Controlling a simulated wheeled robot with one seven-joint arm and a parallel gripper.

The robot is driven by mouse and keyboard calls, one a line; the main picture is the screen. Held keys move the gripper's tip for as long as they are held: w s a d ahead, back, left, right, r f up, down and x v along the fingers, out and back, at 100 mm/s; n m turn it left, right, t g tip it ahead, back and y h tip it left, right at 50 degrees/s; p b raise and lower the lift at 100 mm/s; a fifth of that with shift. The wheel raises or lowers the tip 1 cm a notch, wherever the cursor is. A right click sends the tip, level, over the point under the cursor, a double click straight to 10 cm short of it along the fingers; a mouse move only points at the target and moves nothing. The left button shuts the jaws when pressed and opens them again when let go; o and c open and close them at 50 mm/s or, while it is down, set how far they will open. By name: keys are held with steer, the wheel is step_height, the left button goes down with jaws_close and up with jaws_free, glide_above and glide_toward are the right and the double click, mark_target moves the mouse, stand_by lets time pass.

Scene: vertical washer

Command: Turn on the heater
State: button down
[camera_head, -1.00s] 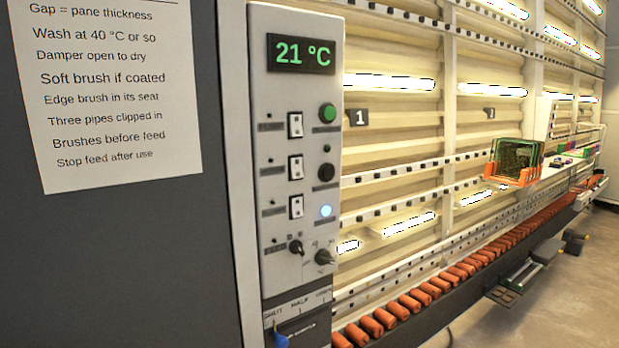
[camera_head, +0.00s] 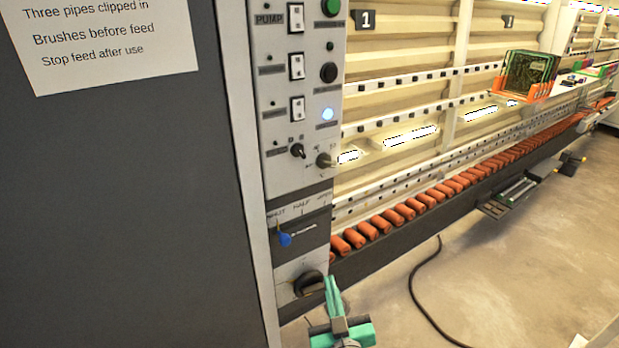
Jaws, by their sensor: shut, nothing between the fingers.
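The control panel (camera_head: 270,90) of the washer fills the middle of the head view. It has white rocker switches: the top one (camera_head: 295,17) is labelled PUMP, with a middle switch (camera_head: 296,66) and a lower switch (camera_head: 297,108) below. Their other labels are too small to read, so I cannot tell which is the heater. My gripper (camera_head: 331,284), teal-fingered and shut on nothing, is low, just right of a black rotary knob (camera_head: 308,284); contact is unclear.
Two small knobs, one left (camera_head: 297,151) and one right (camera_head: 325,160), sit under the switches. A blue-handled lever (camera_head: 285,239) stands near SHUT. Orange rollers (camera_head: 405,212) run right, with an orange rack (camera_head: 522,92) beyond. A black cable (camera_head: 420,285) lies on the floor.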

steer(key=w+d+r+n+y, duration=0.1)
steer(key=w+r+n+y, duration=0.15)
steer(key=r, duration=0.65)
steer(key=w+d+r+n+y, duration=0.15)
steer(key=r+n, duration=0.25)
steer(key=r, duration=0.4)
steer(key=w+d+r+n+y, duration=0.1)
steer(key=w+r+n, duration=0.15)
steer(key=r, duration=0.65)
steer(key=n+g+y, duration=0.2)
steer(key=n, duration=0.4)
glide_toward(300, 75)
steer(key=d+f, duration=0.5)
steer(key=f, duration=0.3)
steer(key=s+a+r+n+g, duration=0.1)
steer(key=s+r+n, duration=0.4)
steer(key=r, duration=0.5)
steer(key=shift+s+n, duration=0.4)
steer(key=shift+s, duration=0.3)
steer(key=shift+w+a, duration=0.1)
steer(key=x, duration=1.4)
steer(key=shift+f, duration=0.15)
